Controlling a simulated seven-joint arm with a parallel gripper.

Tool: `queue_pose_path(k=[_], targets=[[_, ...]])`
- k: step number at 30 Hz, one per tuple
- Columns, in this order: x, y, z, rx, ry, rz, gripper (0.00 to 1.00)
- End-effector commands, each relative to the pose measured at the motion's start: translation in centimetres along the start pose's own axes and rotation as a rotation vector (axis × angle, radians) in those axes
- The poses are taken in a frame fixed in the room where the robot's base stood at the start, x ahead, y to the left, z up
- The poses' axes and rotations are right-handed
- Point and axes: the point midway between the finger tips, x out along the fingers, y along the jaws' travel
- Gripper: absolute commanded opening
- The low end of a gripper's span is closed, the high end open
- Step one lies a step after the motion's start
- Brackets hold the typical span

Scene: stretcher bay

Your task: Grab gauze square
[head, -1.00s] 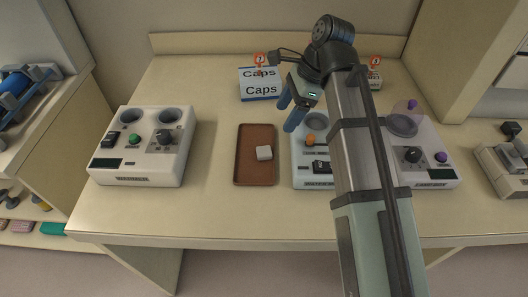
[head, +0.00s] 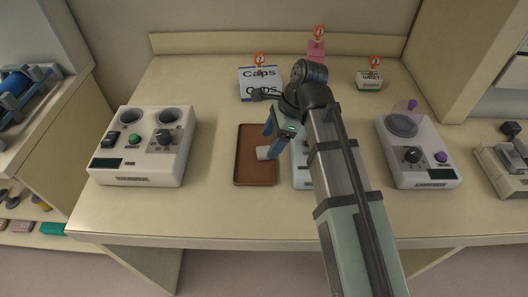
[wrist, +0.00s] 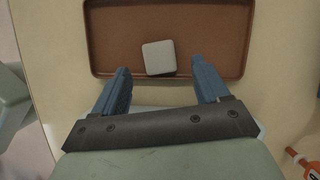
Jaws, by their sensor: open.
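A small white gauze square (head: 263,153) lies in the brown tray (head: 245,165), right of the tray's middle in the head view, partly covered by my gripper. In the wrist view the gauze square (wrist: 159,57) lies near the tray's edge closest to my fingers, in the brown tray (wrist: 215,30). My gripper (head: 272,137) is open and empty, with blue fingers. In the wrist view my gripper (wrist: 162,78) has its fingers spread to either side of the gauze's line, just short of it. The gauze is not between the fingertips.
A white device (head: 145,150) stands left of the tray. Another white device (head: 301,175) stands close on the right, mostly behind my arm. A third device (head: 425,150) is further right. A Caps box (head: 260,78) and a small box (head: 369,80) stand behind. The front table strip is clear.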

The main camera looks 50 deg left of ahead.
Motion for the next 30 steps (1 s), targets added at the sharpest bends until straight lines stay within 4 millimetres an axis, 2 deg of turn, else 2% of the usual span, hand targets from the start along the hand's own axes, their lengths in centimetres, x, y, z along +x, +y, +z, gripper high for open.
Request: queue_pose_path(k=[6, 15, 30], targets=[[2.7, 0.1, 0.0, 0.0, 0.0, 0.002, 0.74], [3.2, 0.0, 0.0, 0.001, 0.0, 0.0, 0.74], [3.2, 0.1, 0.0, 0.001, 0.0, 0.0, 0.28]])
